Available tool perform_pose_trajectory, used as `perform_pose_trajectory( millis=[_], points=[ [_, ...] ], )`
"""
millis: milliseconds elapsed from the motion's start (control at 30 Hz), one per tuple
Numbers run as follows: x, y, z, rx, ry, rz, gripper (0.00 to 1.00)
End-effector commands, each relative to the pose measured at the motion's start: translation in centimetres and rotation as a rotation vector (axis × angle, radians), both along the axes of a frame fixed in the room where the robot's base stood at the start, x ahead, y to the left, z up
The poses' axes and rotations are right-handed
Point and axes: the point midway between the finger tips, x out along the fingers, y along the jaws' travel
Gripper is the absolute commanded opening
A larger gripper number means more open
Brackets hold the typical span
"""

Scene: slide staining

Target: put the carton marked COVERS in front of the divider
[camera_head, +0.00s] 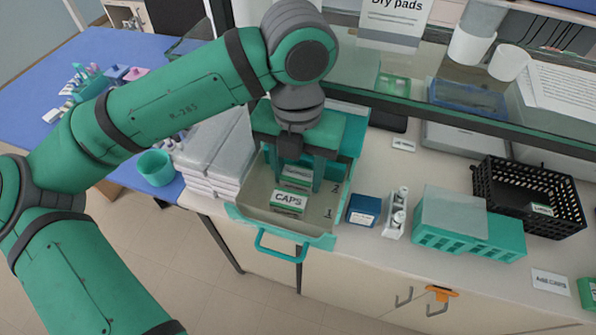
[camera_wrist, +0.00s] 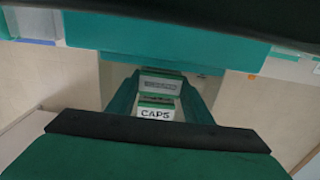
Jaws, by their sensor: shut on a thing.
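My gripper (camera_head: 299,182) is over an open drawer (camera_head: 262,228) and reaches down into it. Its two fingers are shut on a green-and-white carton (camera_head: 297,174), which also shows between the fingers in the wrist view (camera_wrist: 161,85). The label on this carton is too blurred to read surely. A carton marked CAPS (camera_head: 288,201) is in front of it, nearer the drawer's handle; it also shows in the wrist view (camera_wrist: 156,113). The numbers 1 and 2 are on the drawer's right side. I cannot make out the divider; my gripper hides much of the drawer's back.
Stacked grey-white packs (camera_head: 215,155) stand left of the drawer. A dark blue box (camera_head: 363,209) and a white holder with bottles (camera_head: 396,214) stand to its right. A teal rack (camera_head: 450,240) and a black basket (camera_head: 530,195) are farther right. A glass shelf edge runs behind.

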Motion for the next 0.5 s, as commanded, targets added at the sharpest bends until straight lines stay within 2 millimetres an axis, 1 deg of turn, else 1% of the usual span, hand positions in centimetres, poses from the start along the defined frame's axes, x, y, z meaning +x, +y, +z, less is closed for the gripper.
perform_pose_trajectory(
  millis=[367, 400, 467, 500],
  points=[
    [-0.03, -0.04, -0.44, -0.002, 0.002, 0.0, 0.21],
    [-0.03, -0.02, -0.45, -0.001, 0.0, 0.0, 0.51],
    [-0.02, -0.01, -0.42, 0.0, 0.0, 0.0, 0.65],
    [-0.02, -0.01, -0.42, 0.0, 0.0, 0.0, 0.65]
  ],
)
